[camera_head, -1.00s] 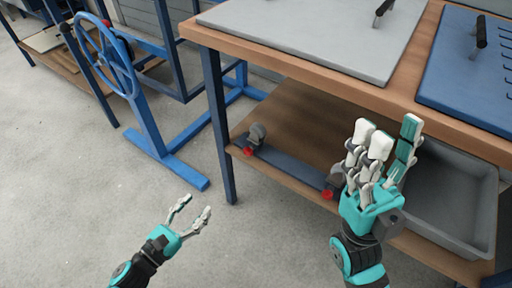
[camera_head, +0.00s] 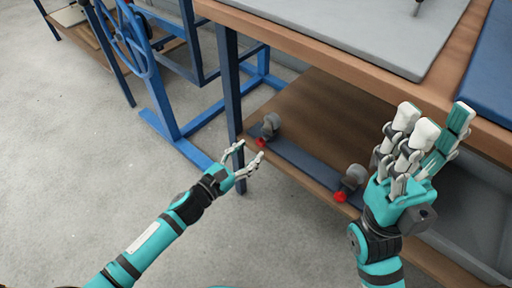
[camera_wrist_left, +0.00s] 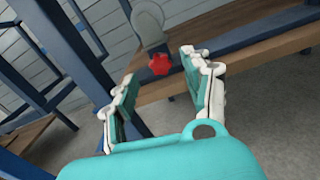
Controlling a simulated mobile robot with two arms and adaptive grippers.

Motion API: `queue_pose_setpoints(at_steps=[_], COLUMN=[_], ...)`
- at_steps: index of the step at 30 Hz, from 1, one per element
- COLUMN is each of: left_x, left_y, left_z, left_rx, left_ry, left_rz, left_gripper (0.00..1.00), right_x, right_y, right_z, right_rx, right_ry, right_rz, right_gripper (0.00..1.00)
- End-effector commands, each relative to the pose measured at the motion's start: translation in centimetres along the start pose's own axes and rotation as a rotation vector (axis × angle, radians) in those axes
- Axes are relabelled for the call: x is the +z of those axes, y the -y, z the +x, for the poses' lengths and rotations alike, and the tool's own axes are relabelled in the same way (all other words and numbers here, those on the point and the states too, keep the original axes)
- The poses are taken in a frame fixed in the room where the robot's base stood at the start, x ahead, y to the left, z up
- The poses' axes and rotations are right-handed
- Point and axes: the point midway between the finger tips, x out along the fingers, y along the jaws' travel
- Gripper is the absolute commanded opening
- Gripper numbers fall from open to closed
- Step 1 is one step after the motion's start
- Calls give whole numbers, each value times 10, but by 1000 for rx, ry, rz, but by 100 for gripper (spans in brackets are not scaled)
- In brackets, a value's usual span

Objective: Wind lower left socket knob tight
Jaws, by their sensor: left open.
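The lower left socket knob is a small red knob (camera_head: 261,142) on a grey socket (camera_head: 270,125) at the left end of a dark rail on the lower shelf. In the left wrist view the red knob (camera_wrist_left: 160,64) shows star-shaped, ahead of the fingers and between their tips. My left gripper (camera_head: 249,153) is open and empty, its fingertips close to the knob. I cannot tell whether a finger touches it. My right gripper (camera_head: 432,122) is open and empty, fingers pointing up, in front of the shelf's right part.
A second grey socket with a red knob (camera_head: 340,197) sits further right on the rail (camera_head: 308,163). A blue table leg (camera_head: 231,90) stands just left of the left socket. The wooden tabletop (camera_head: 330,58) overhangs the shelf. A grey bin (camera_head: 470,215) lies behind my right gripper.

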Motion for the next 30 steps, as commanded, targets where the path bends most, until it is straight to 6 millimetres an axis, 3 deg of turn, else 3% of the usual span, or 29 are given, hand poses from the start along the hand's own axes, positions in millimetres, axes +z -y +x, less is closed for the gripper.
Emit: queue_pose_setpoints(at_steps=[6, 18, 30], left_x=[-1, 0, 0], left_y=[0, 0, 0], left_z=[30, 38, 38], left_rx=[0, 0, 0], left_ry=[1, -1, 0], left_rz=[1, 0, 0], left_gripper=[50, 50, 0], right_x=[3, 1, 2], right_y=[0, 0, 0], right_z=[1, 7, 6], right_rx=[-11, -10, -7], right_ry=[-14, -36, -34], right_rz=[-2, -4, -4], right_gripper=[40, 40, 40])
